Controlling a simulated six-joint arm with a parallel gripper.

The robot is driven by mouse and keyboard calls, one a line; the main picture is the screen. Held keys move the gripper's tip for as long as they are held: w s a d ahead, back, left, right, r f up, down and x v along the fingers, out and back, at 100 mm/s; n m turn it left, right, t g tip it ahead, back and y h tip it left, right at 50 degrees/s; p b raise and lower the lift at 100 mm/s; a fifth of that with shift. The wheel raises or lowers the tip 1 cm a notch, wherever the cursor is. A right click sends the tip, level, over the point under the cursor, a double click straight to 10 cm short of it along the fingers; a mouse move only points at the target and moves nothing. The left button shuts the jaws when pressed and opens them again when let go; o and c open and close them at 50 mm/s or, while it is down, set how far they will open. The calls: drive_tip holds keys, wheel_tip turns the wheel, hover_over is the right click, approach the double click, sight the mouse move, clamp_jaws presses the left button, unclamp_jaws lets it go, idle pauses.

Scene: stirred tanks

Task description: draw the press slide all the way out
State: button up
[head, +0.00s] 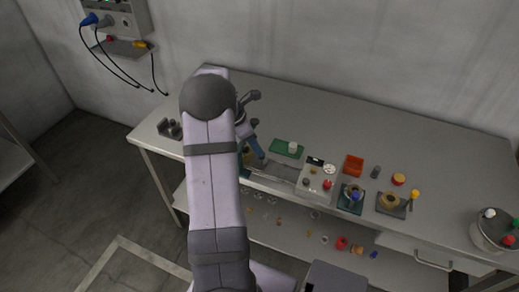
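A flat grey metal piece (277,172), which looks like the press slide, lies on the bench at the left of a pale control panel (317,180). I cannot tell how far it is drawn out. My gripper (259,158) points down at the left end of this piece, close to it. Its fingertips are small and partly hidden by my arm, so touch and opening cannot be made out. The press body is not clearly seen; my arm covers the bench to the left.
A green tray (286,148) with a white cup stands behind the grey piece. A red bin (353,166), a dark green stand (351,198) and a brown ring on a plate (391,202) are to the right. A round vessel (494,230) stands far right. The back of the bench is clear.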

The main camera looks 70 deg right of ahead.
sight(251, 156)
drive_tip(key=shift+p+x, duration=0.6)
drive_tip(key=shift+x, duration=1.55)
drive_tip(key=shift+c, duration=0.5)
clamp_jaws()
drive_tip(key=shift+s, duration=0.1)
